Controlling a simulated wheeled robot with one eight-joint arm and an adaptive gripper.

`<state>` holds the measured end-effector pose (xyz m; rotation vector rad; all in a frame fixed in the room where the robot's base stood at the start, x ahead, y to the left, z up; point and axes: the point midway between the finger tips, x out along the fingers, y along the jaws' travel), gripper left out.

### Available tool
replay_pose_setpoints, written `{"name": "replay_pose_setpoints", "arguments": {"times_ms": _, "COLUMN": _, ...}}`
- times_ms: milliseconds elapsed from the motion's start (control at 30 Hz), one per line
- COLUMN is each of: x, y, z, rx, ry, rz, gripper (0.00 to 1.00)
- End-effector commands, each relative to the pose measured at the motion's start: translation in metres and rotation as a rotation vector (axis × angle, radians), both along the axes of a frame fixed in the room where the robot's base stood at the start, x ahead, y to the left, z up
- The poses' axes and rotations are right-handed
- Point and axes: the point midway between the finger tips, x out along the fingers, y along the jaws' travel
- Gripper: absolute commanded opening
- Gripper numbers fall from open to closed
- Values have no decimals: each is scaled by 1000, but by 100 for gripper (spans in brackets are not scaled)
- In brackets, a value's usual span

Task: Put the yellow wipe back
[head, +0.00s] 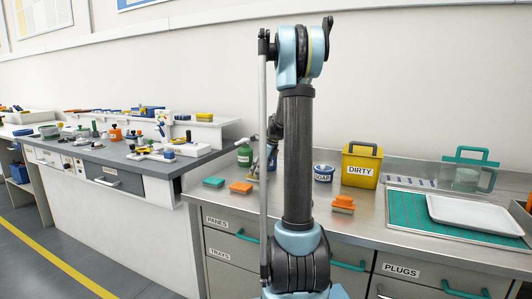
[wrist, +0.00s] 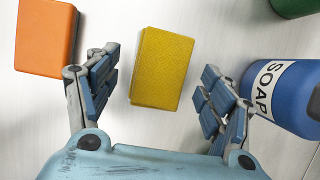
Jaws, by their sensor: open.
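The yellow wipe (wrist: 163,66) is a flat block lying on the pale metal counter in the wrist view. My gripper (wrist: 158,82) is open, with one finger pad to each side of the wipe. Gaps show between the pads and the wipe's sides, so it is not held. In the head view my gripper (head: 258,163) is low over the counter, left of my arm column and partly hidden. I cannot make out the yellow wipe clearly there.
An orange block (wrist: 46,38) lies left of my gripper and a blue SOAP bottle (wrist: 285,98) lies close on its right. A teal block (head: 213,182), a green bottle (head: 244,154), a yellow DIRTY bin (head: 362,166) and a white tray (head: 480,216) are also on the counter.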

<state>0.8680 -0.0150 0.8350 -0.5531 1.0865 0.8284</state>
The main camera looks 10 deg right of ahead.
Motion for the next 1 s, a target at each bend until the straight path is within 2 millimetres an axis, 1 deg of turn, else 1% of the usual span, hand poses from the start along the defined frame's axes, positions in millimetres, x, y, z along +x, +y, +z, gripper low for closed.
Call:
{"name": "replay_pose_setpoints", "arguments": {"times_ms": 100, "x": -4, "y": -7, "z": 22, "rx": 0, "ry": 1, "rz": -2, "gripper": 74}}
{"name": "replay_pose_setpoints", "arguments": {"times_ms": 600, "x": -26, "y": -36, "z": 112, "rx": 0, "ry": 0, "rz": -1, "gripper": 74}}
{"name": "replay_pose_setpoints", "arguments": {"times_ms": 700, "x": -28, "y": -40, "z": 125, "rx": 0, "ry": 0, "rz": -1, "gripper": 74}}
{"name": "replay_pose_setpoints", "arguments": {"times_ms": 800, "x": -31, "y": -43, "z": 134, "rx": 0, "ry": 0, "rz": -1, "gripper": 74}}
{"name": "replay_pose_setpoints", "arguments": {"times_ms": 1000, "x": -33, "y": -46, "z": 141, "rx": 0, "ry": 0, "rz": 0, "gripper": 74}}
